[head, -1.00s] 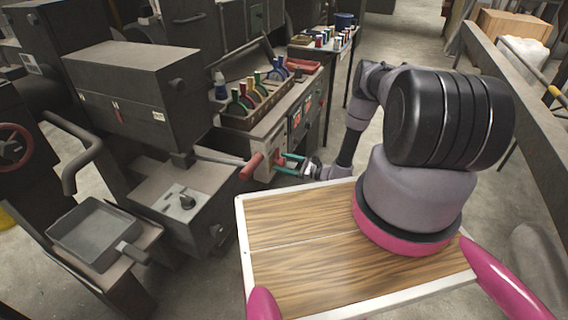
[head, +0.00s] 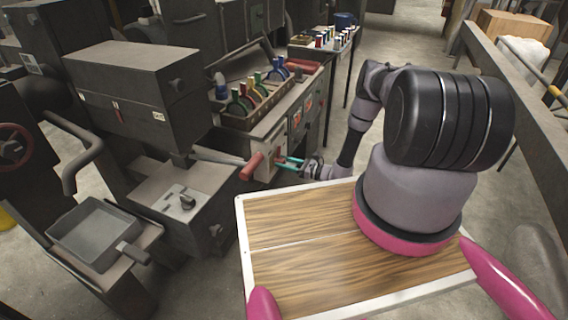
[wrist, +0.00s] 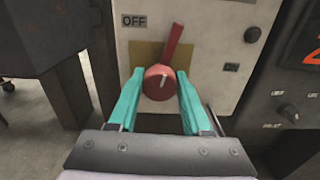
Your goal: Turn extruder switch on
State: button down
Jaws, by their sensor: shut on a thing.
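The extruder switch (wrist: 161,83) is a red round knob with a red lever sticking up and slightly right, on a pale panel (wrist: 205,45) with a tan backing plate. An OFF label (wrist: 133,20) sits to its upper left, and a small dark label (wrist: 230,67) to its right is too small to read. My gripper (wrist: 160,90) has teal fingers on both sides of the round knob and is shut on it. In the head view my gripper (head: 290,162) is at the machine's front panel, where the switch is hard to make out.
A dark round button (wrist: 252,34) is at the panel's upper right. A dark box with a small knob (wrist: 290,113) and a display stands close on the right. In the head view a red-handled bar (head: 251,167) juts out just left of my gripper.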

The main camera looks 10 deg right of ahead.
jog(key=m, duration=0.7)
jog(key=shift+d, duration=0.1)
jog(key=m, duration=0.4)
jog(key=shift+w+f, duration=0.1)
jog(key=shift+m, duration=1.9)
jog(key=shift+c, duration=1.7)
grip_release()
jog(key=v, duration=1.1)
